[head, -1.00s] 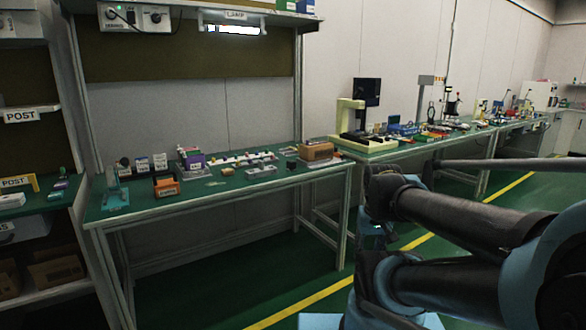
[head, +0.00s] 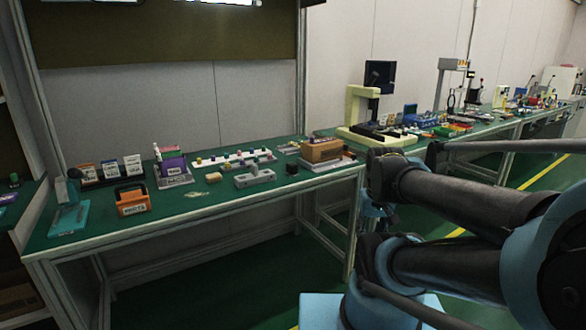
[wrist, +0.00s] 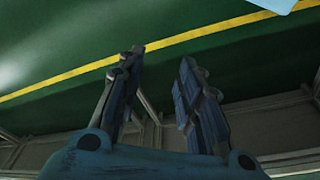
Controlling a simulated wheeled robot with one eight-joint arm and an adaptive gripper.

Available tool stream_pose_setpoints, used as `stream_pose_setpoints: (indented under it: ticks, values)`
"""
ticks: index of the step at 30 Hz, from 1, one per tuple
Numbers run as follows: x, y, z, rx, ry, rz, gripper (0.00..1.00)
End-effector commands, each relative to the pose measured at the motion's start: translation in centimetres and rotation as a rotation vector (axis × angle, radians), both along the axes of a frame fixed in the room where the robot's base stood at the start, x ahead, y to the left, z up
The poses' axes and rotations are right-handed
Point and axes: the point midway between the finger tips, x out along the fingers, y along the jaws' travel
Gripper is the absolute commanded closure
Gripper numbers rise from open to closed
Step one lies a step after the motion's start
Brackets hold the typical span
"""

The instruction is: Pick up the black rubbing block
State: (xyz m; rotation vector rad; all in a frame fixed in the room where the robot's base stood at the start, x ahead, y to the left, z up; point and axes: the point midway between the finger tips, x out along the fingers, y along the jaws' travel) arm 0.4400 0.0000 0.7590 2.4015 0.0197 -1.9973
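A small black block (head: 292,169) sits on the green bench top (head: 235,205), right of the grey holder in the head view. It may be the black rubbing block, but it is too small to be sure. My gripper (wrist: 160,62) shows in the wrist view with its two fingers apart and nothing between them. It points at the green floor and a yellow line, away from the bench top. In the head view my folded arm is at the right, and I cannot make out the fingers there.
An orange box (head: 132,203), a grey holder with knobs (head: 256,178), a purple-and-grey bin (head: 173,171) and a brown box (head: 321,150) stand on the bench. A cream-coloured machine (head: 366,134) is on the bench behind. The bench's front strip is mostly clear.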

Motion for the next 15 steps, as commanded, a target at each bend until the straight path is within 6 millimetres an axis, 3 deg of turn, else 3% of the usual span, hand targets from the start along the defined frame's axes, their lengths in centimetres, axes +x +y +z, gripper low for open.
stream_pose_setpoints:
  ticks: [9,12,15]
  values:
    - [0.0,0.0,0.0,0.0,0.0,0.0,0.67]
    - [-0.6,0.0,0.5,0.001,-0.01,0.003,0.47]
    - [0.0,0.3,1.4,0.002,-0.017,0.018,0.47]
